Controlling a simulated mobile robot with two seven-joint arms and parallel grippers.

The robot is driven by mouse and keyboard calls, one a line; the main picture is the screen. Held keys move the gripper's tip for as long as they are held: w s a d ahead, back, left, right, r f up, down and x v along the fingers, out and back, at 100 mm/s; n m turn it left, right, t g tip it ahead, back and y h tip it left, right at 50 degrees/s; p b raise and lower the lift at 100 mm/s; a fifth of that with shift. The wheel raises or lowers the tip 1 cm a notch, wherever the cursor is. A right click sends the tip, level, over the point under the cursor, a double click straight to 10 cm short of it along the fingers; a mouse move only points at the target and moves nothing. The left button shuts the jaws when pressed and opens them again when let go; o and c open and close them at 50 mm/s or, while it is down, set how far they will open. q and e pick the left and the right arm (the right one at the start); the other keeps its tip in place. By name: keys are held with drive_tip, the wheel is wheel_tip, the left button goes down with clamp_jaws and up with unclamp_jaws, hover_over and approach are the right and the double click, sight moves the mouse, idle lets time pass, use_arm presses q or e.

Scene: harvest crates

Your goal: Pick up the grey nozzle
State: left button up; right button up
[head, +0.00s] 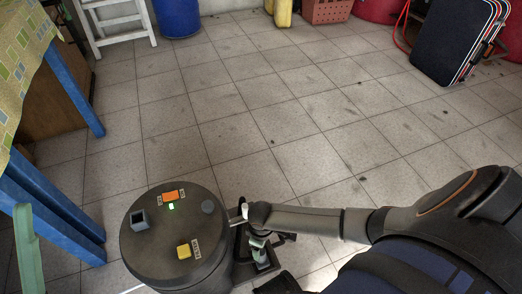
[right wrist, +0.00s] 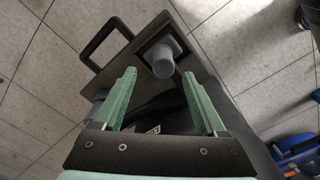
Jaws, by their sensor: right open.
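In the right wrist view a grey, round nozzle (right wrist: 163,62) stands on a dark carrier (right wrist: 205,75) with a black loop handle. My right gripper (right wrist: 162,82), with green fingers, is open, and nothing is clamped in it. The nozzle is just beyond the fingertips, roughly in line with the gap between them. A second grey rounded part (right wrist: 96,104) shows partly behind the left finger. In the head view my right gripper (head: 259,242) points down over the dark carrier (head: 272,268); the nozzle is too small to make out there. My left gripper is not in view.
Close left of my right gripper in the head view is a dark round drum (head: 143,262) with small orange, yellow and grey parts on top. A blue-legged table (head: 75,85) stands left. A black suitcase (head: 455,40) stands at the back right. The middle floor is clear.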

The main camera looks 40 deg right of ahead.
sight(261, 252)
drive_tip(key=f+b, duration=0.1)
drive_tip(key=f, duration=0.1)
drive_tip(key=f+b, duration=0.2)
drive_tip(key=shift+s+a+f, duration=0.15)
drive_tip(key=shift+a, duration=0.05)
drive_tip(key=shift+f+b, duration=0.35)
drive_tip(key=shift+f, duration=0.05)
drive_tip(key=shift+c, duration=0.6)
clamp_jaws()
